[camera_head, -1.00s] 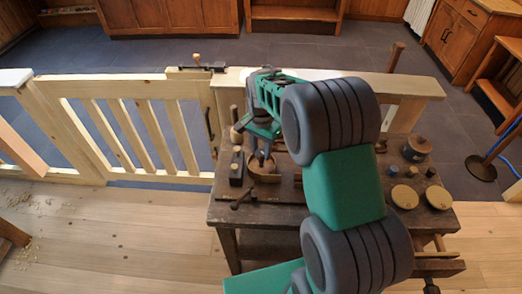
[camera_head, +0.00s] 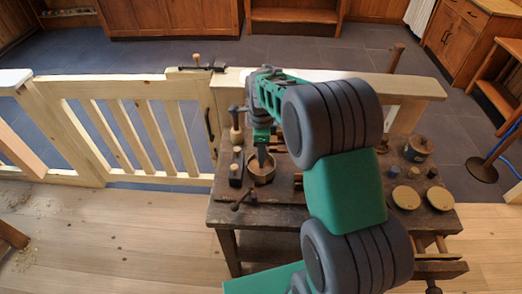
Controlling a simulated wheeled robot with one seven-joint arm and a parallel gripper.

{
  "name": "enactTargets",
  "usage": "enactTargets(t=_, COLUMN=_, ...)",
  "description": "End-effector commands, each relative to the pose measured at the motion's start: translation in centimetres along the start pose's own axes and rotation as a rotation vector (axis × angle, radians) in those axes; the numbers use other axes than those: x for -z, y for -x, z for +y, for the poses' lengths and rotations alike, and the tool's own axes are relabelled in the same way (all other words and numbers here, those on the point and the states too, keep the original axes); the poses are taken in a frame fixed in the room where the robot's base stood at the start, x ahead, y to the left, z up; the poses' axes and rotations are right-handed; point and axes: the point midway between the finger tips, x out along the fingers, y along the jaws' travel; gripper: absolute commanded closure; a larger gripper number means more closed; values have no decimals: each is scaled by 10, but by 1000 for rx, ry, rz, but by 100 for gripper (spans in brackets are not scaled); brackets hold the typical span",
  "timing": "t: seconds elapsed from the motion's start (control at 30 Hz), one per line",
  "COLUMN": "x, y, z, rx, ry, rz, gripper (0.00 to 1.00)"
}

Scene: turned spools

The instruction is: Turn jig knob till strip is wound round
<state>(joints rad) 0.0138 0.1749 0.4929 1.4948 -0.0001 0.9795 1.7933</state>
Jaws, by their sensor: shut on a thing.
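My gripper (camera_head: 262,158) points down over the left part of the dark wooden workbench. Its tips reach into a round tan-walled piece (camera_head: 261,176), which looks like the strip curved round the jig. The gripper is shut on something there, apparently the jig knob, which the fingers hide. The strip's wall shows as a nearly round band from this side. I cannot tell whether its ends meet.
A dark block (camera_head: 235,177) and a wooden-headed tool (camera_head: 236,134) stand close left of the jig. A dark clamp (camera_head: 244,199) lies in front. Pale discs (camera_head: 405,197) and a dark pot (camera_head: 417,149) sit at the bench's right. A wooden railing (camera_head: 130,85) runs behind.

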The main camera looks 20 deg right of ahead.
Motion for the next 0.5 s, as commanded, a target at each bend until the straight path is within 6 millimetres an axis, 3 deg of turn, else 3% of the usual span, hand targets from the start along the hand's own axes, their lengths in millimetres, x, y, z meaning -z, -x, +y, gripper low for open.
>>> enactTargets(t=0.5, x=0, y=1, z=-1, rx=3, ry=-427, rz=-1, gripper=100)
